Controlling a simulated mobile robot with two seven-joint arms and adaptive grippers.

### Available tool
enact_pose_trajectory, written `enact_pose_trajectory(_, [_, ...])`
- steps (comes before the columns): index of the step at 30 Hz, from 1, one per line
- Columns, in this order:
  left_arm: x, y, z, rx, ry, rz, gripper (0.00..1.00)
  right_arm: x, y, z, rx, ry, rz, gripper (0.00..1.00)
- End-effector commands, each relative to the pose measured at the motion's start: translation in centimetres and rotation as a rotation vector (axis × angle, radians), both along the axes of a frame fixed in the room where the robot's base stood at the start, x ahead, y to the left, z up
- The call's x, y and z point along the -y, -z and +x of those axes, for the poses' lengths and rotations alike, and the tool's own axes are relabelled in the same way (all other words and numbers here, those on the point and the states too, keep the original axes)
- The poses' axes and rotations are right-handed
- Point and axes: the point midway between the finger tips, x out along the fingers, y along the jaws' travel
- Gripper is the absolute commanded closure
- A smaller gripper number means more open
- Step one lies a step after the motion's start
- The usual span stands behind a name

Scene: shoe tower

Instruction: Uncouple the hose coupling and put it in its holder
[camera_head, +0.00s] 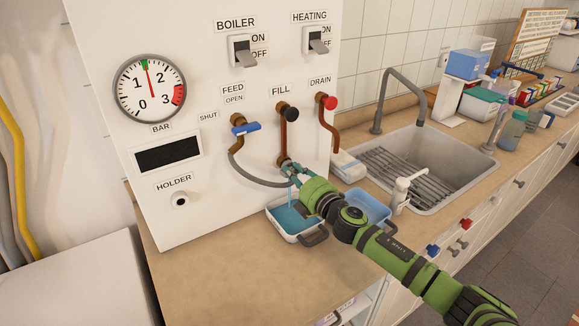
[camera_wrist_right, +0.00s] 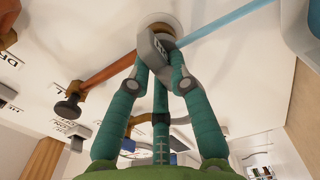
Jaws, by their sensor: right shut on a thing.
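The grey hose coupling (camera_wrist_right: 150,52) is between the teal fingers of my right gripper (camera_wrist_right: 160,62) in the right wrist view, and the fingers are closed on it. In the head view my right gripper (camera_head: 290,172) is at the lower end of the copper FILL pipe (camera_head: 282,135) and hides most of the coupling. A grey hose (camera_head: 250,178) runs there from the FEED valve with its blue handle (camera_head: 245,128). I cannot tell whether coupling and pipe end are still joined. The HOLDER peg (camera_head: 180,199) is bare at the panel's lower left. My left gripper is out of view.
The DRAIN pipe (camera_head: 327,125) is close on the right. The counter (camera_head: 190,280) at front left is clear. The gauge (camera_head: 150,88) reads about 1.5.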

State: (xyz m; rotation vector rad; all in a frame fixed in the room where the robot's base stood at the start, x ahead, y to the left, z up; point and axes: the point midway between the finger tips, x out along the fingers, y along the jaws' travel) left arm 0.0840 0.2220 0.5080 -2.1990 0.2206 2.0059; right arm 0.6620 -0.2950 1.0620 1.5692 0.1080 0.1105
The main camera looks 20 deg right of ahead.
Motion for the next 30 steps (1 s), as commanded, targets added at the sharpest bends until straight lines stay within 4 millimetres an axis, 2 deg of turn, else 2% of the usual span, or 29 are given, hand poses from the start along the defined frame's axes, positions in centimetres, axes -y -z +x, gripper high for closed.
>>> enact_pose_trajectory(1, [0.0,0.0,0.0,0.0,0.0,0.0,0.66,-0.3,0.6,-0.3,-0.01,-0.008,0.002,1.0])
enact_pose_trajectory(16, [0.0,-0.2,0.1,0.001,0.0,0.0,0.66,-0.2,0.6,-1.0,-0.011,-0.008,0.001,1.0])
enact_pose_trajectory(30, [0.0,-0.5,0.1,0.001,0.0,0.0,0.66,0.3,0.2,-3.1,-0.004,-0.002,0.0,1.0])
